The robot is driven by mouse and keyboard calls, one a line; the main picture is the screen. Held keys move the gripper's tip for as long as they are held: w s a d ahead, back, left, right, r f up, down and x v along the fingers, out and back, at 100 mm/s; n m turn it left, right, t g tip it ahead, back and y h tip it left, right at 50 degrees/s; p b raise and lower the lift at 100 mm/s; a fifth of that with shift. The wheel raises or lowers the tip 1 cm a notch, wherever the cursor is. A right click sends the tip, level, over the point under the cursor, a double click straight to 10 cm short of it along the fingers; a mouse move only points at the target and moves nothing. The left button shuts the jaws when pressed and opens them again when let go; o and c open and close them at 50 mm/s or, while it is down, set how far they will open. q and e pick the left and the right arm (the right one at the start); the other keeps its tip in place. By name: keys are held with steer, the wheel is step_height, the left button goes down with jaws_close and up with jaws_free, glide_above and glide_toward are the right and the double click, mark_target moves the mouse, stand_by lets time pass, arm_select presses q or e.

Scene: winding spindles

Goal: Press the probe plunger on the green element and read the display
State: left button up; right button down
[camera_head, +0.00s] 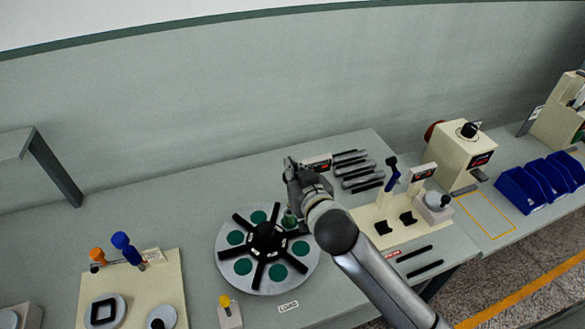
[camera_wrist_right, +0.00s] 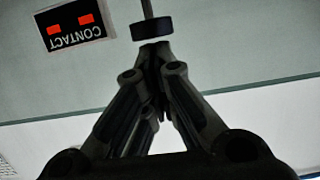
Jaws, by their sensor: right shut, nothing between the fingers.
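The round grey turntable (camera_head: 228,262) carries several green elements (camera_head: 243,266) around a black spoked hub (camera_head: 266,238). A grey-green probe body (camera_head: 289,218) stands at the disc's upper right, over or beside a green element; my arm partly hides it. My right gripper (camera_head: 291,170) is shut and empty above the probe. In the wrist view its closed fingertips (camera_wrist_right: 157,50) meet or overlap a black plunger knob (camera_wrist_right: 152,27) on a thin rod; I cannot tell whether they touch. The CONTACT display (camera_wrist_right: 72,26) appears upside down with two red blocks. My left gripper is not in view.
Dark bars (camera_head: 362,172) lie behind the turntable. A cream fixture (camera_head: 372,219) with a blue-handled tool (camera_head: 392,174) stands to the right. A cream board (camera_head: 168,276) is at front left. Blue bins (camera_head: 522,190) and a cream machine (camera_head: 459,158) are farther right.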

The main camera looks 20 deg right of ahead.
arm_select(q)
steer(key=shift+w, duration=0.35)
